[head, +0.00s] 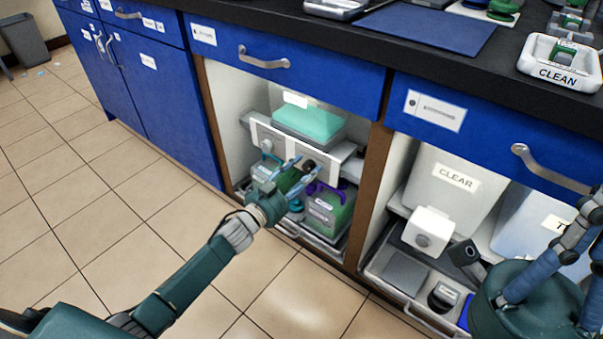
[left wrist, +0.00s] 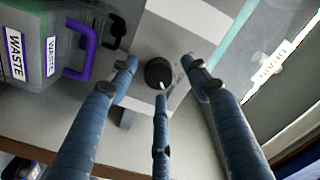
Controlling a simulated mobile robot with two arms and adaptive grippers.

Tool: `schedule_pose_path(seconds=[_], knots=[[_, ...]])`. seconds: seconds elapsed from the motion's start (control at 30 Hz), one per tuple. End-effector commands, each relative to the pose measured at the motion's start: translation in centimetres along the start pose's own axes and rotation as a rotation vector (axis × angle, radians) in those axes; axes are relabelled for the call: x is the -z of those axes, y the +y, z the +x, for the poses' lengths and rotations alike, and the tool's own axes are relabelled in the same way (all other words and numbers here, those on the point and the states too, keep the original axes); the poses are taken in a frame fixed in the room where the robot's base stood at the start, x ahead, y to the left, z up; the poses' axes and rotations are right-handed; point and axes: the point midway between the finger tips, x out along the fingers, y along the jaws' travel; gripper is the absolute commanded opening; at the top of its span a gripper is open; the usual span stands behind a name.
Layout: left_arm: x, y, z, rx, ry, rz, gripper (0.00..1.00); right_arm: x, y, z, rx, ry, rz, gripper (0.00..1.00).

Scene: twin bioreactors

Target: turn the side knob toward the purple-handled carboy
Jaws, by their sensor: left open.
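The side knob (left wrist: 158,73) is a round black knob with a white mark on its lower right, on a pale grey housing. It also shows small and dark in the head view (head: 309,164), just beyond my fingers. My left gripper (head: 294,178) is in the cabinet opening. In the left wrist view its blue fingers (left wrist: 160,88) are spread around the knob, open; I cannot tell whether any finger touches it. The purple-handled carboy (head: 328,213), green and labelled WASTE, stands to the knob's left in the wrist view (left wrist: 30,75). My right gripper (head: 555,250) is partly cut off.
A second carboy (head: 266,171) with a blue handle is partly hidden by my left gripper. A teal-liquid vessel (head: 307,123) sits above the housing. A wooden post (head: 370,185) divides this bay from the one with the CLEAR tank (head: 452,185). Tiled floor lies open at left.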

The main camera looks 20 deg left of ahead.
Motion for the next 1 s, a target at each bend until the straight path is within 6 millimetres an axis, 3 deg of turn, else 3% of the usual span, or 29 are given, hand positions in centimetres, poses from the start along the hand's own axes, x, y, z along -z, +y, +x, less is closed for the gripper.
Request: schedule_pose_path(seconds=[0.17, 0.6, 0.8, 1.0], knots=[[-0.2, 0.1, -1.5, -0.001, -0.003, 0.0, 0.48, 0.0, 0.0, 0.0, -0.001, 0.001, 0.0, 0.0], [-0.1, 0.1, -10.2, -0.001, -0.002, 0.0, 0.48, 0.1, 0.0, 0.1, 0.001, 0.006, 0.0, 0.0], [0.0, 0.0, -11.8, 0.0, 0.0, 0.0, 0.48, 0.2, 0.0, 0.1, 0.001, 0.006, 0.0, 0.0], [0.0, 0.0, -12.0, 0.001, 0.0, 0.0, 0.48, 0.2, 0.0, 0.1, 0.001, 0.007, 0.001, 0.0]])
